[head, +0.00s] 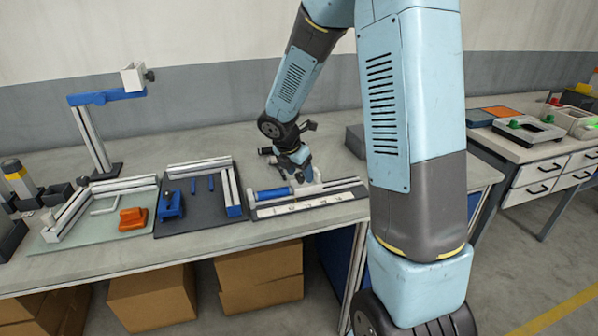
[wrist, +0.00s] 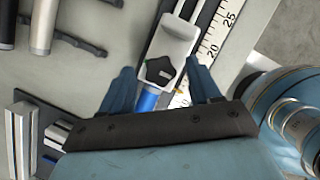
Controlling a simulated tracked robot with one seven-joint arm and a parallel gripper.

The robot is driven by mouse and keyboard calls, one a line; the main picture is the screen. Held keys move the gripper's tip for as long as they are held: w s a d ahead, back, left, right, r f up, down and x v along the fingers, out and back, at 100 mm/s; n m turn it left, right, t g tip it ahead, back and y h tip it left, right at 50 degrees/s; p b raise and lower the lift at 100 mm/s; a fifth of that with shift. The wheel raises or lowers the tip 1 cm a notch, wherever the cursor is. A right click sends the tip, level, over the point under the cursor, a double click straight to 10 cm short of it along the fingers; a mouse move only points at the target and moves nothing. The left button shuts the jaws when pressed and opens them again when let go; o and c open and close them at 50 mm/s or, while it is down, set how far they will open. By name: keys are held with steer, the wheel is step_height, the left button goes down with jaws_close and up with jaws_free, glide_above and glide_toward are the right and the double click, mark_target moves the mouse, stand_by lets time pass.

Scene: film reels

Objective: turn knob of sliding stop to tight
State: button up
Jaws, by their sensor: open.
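The sliding stop (wrist: 173,45) is a white block on a rail in the wrist view. Its black lobed knob (wrist: 160,70) faces the camera and has a small green mark. My gripper (wrist: 168,80) is open, its two blue fingers apart on either side of the knob. I cannot tell whether the fingers touch it. In the head view my gripper (head: 303,178) is over the rail fixture, beside the white stop (head: 308,187), and hides part of it. A blue cylinder (head: 272,194) lies along the rail to the left of the stop.
A white scale (head: 305,205) runs along the fixture's front. To the left are a dark tray (head: 190,222) with blue parts and a mat (head: 60,240) with an orange part (head: 132,219). A grey box (head: 356,138) stands behind. The table's front edge is close to the fixture.

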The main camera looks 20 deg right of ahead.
steer(key=shift+c, duration=0.2)
steer(key=c, duration=1)
